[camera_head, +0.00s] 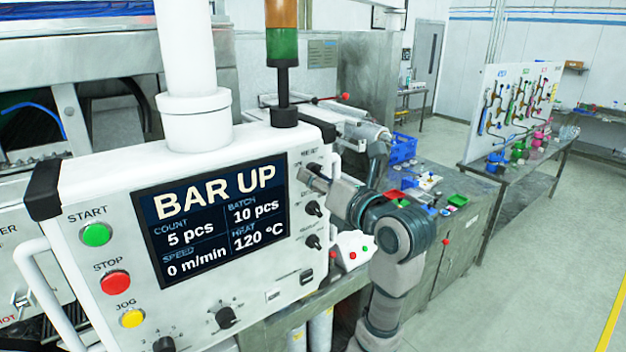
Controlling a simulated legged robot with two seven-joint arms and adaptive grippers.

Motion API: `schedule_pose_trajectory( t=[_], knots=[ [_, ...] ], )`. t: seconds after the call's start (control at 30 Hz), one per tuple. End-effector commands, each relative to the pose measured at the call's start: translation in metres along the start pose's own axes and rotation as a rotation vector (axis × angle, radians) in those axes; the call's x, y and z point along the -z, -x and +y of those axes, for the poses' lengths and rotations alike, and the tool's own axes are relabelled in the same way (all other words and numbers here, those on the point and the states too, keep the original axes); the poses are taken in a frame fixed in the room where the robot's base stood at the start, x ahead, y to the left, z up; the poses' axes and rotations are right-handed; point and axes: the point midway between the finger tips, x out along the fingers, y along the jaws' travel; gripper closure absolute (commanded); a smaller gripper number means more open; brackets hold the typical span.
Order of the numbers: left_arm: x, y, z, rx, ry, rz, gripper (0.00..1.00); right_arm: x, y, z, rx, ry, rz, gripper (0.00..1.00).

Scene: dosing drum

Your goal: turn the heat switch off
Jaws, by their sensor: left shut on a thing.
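The white control panel (232,292) fills the left and middle of the view. Its screen (222,222) reads BAR UP, count 5 pcs, batch 10 pcs, speed 0 m/min and heat 120 °C. A column of black knobs runs down its right edge: a top switch (313,168), a middle knob (313,208) and a lower knob (313,241). Their small labels are hard to read, so I cannot tell surely which is the heat switch. My left gripper (308,177) is shut on the top switch, partly hiding it. My right gripper is not in view.
Green start (96,235), red stop (115,282) and yellow jog (132,318) buttons line the panel's left side. A bench with a blue crate (402,148) lies behind my arm. Floor at the right is clear.

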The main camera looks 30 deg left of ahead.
Motion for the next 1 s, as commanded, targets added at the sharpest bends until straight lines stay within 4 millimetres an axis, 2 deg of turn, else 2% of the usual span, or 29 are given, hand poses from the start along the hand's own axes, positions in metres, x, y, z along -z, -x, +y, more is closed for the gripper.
schedule_pose_trajectory(
  t=[0.2, 1.0],
  knots=[
    [-0.005, 0.005, -0.001, 0.006, 0.13, -0.016, 1.0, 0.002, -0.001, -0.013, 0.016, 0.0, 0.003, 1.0],
    [-0.009, 0.008, -0.001, 0.007, 0.835, -0.02, 1.0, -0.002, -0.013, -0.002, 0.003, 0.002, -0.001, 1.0]
  ],
)
